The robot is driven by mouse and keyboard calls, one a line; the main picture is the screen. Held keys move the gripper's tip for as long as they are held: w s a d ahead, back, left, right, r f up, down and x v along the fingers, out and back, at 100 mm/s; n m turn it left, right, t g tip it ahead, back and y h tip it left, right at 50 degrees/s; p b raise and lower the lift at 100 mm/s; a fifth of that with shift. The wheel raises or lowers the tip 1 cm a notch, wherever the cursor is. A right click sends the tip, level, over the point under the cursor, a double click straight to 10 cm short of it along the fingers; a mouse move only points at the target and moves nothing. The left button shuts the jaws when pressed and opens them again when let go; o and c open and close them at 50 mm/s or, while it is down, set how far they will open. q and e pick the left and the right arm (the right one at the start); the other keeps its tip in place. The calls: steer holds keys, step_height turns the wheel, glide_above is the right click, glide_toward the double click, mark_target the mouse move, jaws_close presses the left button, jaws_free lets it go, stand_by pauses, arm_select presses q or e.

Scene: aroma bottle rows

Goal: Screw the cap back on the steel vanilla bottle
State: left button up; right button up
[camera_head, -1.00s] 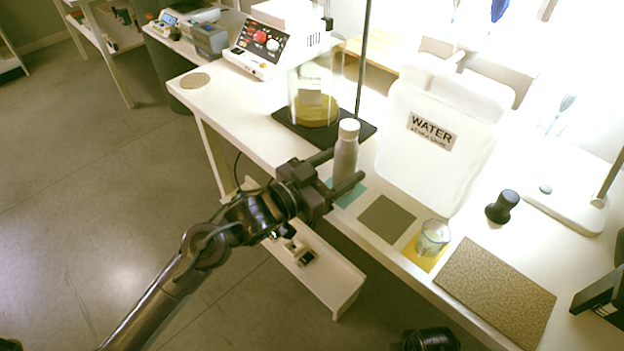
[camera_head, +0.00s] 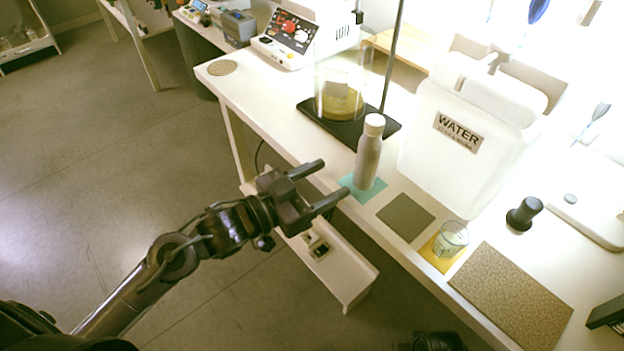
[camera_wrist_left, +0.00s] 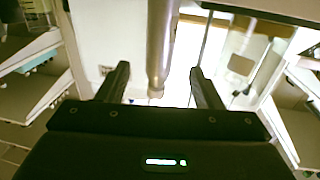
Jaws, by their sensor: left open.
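The steel vanilla bottle (camera_head: 368,162) stands upright on a teal mat (camera_head: 352,187) at the table's near edge. A pale cap (camera_head: 374,121) sits on its top; I cannot tell how tightly it is screwed on. My left gripper (camera_head: 334,181) is open and empty, to the left of the bottle and apart from it, with its fingers pointing toward it. In the left wrist view, a grey metal cylinder that looks like the bottle (camera_wrist_left: 161,45) shows between and beyond the open fingers (camera_wrist_left: 158,85).
A large WATER container (camera_head: 465,140) stands right of the bottle. Behind are a glass vessel with yellow liquid (camera_head: 341,101) on a black base and a metal rod. A grey-green mat (camera_head: 405,217), a small beaker (camera_head: 451,238) and a brown mat (camera_head: 510,297) lie to the right.

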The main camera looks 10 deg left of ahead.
arm_select(q)
steer(key=a+f+y, duration=0.1)
steer(key=f, duration=0.1)
steer(key=w+a+f+n+y, duration=0.1)
steer(key=f+y, duration=0.1)
steer(key=f, duration=0.1)
steer(key=a+f+n+y, duration=0.1)
steer(key=f, duration=0.2)
steer(key=shift+w+a+y, duration=0.1)
steer(key=shift+w+y, duration=0.2)
steer(key=shift+w, duration=0.05)
steer(key=s+a+f+n+g+y, duration=0.2)
steer(key=a+f+n+g+y, duration=0.15)
steer(key=f, duration=0.75)
steer(key=s+a+f+g+y, duration=0.2)
steer(key=s+f+g, duration=0.6)
steer(key=s+f, duration=0.8)
steer(key=shift+s+y, duration=0.5)
steer(key=shift+y, duration=0.45)
